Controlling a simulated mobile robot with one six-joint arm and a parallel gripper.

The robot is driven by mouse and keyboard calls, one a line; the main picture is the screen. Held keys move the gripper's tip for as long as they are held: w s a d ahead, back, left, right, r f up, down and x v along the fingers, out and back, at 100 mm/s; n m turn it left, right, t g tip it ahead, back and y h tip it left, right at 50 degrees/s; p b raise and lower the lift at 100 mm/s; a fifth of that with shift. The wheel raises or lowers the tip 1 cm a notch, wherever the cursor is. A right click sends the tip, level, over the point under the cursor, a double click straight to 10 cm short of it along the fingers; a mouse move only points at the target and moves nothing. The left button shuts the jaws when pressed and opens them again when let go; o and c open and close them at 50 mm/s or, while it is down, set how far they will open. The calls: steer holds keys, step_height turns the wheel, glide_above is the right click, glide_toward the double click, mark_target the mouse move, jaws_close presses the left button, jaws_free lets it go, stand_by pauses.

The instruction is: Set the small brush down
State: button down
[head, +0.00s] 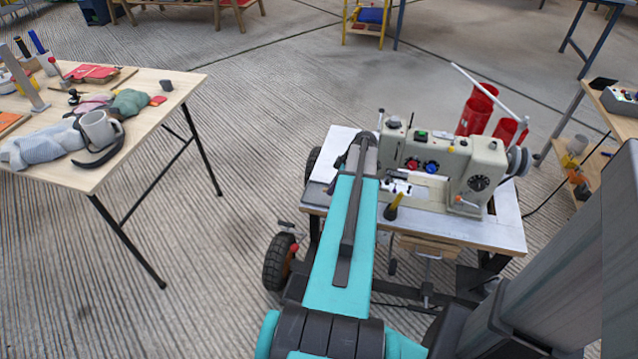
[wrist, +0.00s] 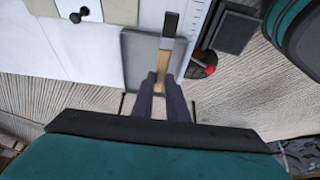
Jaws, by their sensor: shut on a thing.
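The small brush (wrist: 163,66) shows in the wrist view, with a pale wooden handle and a dark far end. My gripper (wrist: 160,83) is shut on its handle, one dark finger on each side. Behind the brush in that view is a flat grey tray (wrist: 133,47) at the edge of a white table top. The dark end of the brush reaches past the tray's far side in the picture. I cannot tell whether the brush touches the tray. In the head view my arm hides the brush and the fingers.
A sewing machine (head: 447,165) stands on the white-topped table (head: 508,226), close right of my arm. Red cones (head: 474,112) stand behind it. A black wheel (head: 277,262) is beside the table.

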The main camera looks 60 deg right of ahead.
glide_above(315, 188)
steer(key=s, duration=0.2)
steer(key=shift+w+d+f, duration=0.2)
steer(key=shift+d+f, duration=0.1)
steer(key=shift+f, duration=0.05)
steer(key=shift+f, duration=0.15)
steer(key=shift+f, duration=1.6)
steer(key=shift+f, duration=0.2)
steer(key=c, duration=2)
jaws_free()
steer(key=shift+r, duration=0.25)
steer(key=v, duration=1.2)
